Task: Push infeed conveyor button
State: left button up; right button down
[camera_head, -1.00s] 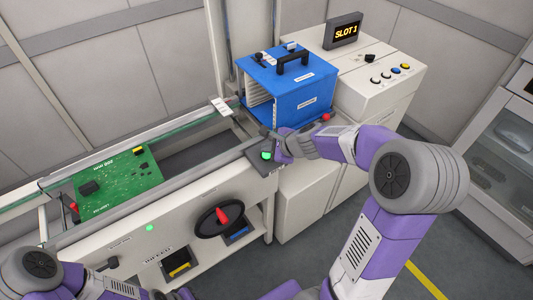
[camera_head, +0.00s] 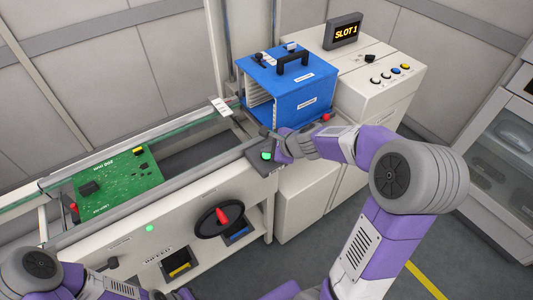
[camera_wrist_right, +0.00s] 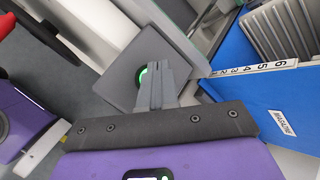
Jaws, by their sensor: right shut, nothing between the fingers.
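The green lit button (camera_head: 266,156) sits on a dark grey plate (camera_head: 254,163) at the right end of the infeed conveyor. My right gripper (camera_head: 276,151) is shut and empty, right beside the button. In the right wrist view the closed fingers (camera_wrist_right: 166,72) reach over the grey plate (camera_wrist_right: 125,95) and hide part of the button, leaving a green glow (camera_wrist_right: 145,76) at their left. I cannot tell whether the tips touch it. My left arm shows at the bottom left, but its gripper is out of view.
A green circuit board (camera_head: 118,181) lies on the conveyor (camera_head: 190,200) at left. A blue slotted box (camera_head: 290,80) stands just behind my right gripper. A red knob (camera_head: 222,217) is on the conveyor front.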

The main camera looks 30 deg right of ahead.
aim_at(268, 156)
dwell(0.5)
jog(key=shift+f+b, duration=0.5)
jog(key=shift+r, duration=0.15)
jog(key=shift+r+p, duration=0.35)
jog(key=shift+p, duration=0.15)
notch_tip(268, 156, up, 6)
jog(key=p, duration=0.6)
jog(key=shift+r, duration=0.1)
